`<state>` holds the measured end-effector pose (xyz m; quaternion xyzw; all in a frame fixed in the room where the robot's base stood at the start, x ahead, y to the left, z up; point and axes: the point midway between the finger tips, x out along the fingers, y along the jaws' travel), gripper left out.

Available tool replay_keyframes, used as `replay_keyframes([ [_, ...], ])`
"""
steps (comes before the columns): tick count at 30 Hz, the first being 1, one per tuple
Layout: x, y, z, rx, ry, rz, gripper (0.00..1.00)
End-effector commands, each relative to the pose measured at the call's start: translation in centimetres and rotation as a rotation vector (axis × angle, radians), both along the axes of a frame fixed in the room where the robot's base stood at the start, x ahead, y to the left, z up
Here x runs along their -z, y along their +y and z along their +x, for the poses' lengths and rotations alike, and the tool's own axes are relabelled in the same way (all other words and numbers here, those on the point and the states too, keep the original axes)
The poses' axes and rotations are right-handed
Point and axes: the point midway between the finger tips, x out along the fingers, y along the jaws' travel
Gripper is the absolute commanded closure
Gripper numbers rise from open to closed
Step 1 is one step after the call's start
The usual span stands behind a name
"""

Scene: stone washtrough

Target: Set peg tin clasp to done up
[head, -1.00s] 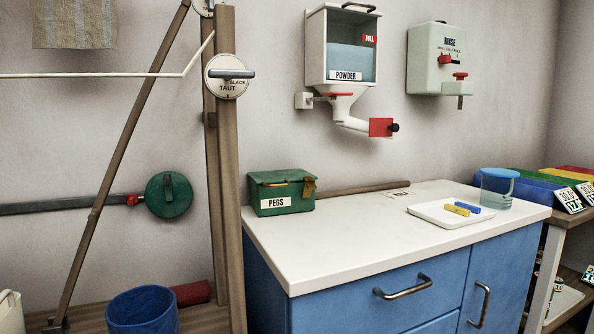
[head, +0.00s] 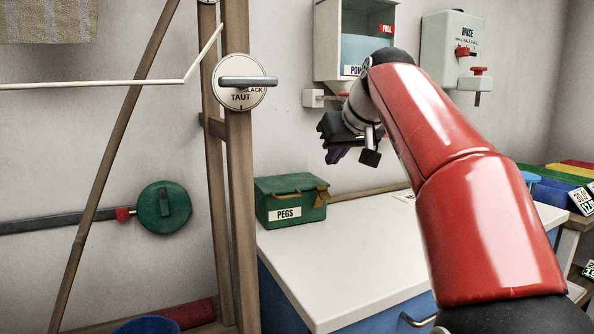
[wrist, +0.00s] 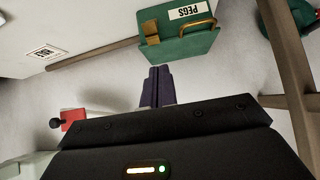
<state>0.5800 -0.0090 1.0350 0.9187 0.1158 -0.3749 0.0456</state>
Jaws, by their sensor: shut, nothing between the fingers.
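The peg tin (head: 292,213) is a green box labelled PEGS, standing at the back left of the white counter with its lid down. Its brass clasp (head: 321,196) is at the front right end; I cannot tell whether it is fastened. In the wrist view the tin (wrist: 186,45) shows upside down at the top, with the clasp (wrist: 150,31) at its left and a brass handle beside it. My gripper (head: 336,157) is in the air above and right of the tin, apart from it. Its dark fingers (wrist: 157,86) are shut and empty.
The white counter (head: 345,240) has bare room in front of the tin. The powder dispenser (head: 366,45) hangs on the wall close behind my gripper. A wooden post with a TAUT/SLACK dial (head: 241,82) stands left of the tin.

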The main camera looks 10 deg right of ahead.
Motion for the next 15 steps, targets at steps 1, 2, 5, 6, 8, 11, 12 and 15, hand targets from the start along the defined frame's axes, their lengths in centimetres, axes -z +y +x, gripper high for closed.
replay_keyframes([
  [1,-0.25,-0.09,0.27,-0.004,-0.003,0.000,1.00],
  [2,-0.35,-0.09,0.35,-0.005,-0.005,-0.001,1.00],
  [5,-0.46,-0.11,0.42,-0.007,-0.008,-0.001,1.00],
  [6,-0.46,-0.10,0.41,-0.007,-0.008,-0.001,1.00],
  [8,-0.44,-0.10,0.40,-0.007,-0.008,-0.001,1.00],
  [11,-0.43,-0.11,0.40,-0.006,-0.009,-0.002,1.00],
  [12,-0.41,-0.09,0.42,-0.006,-0.008,-0.002,1.00],
  [15,-0.05,-0.01,0.73,-0.006,-0.007,0.000,1.00],
])
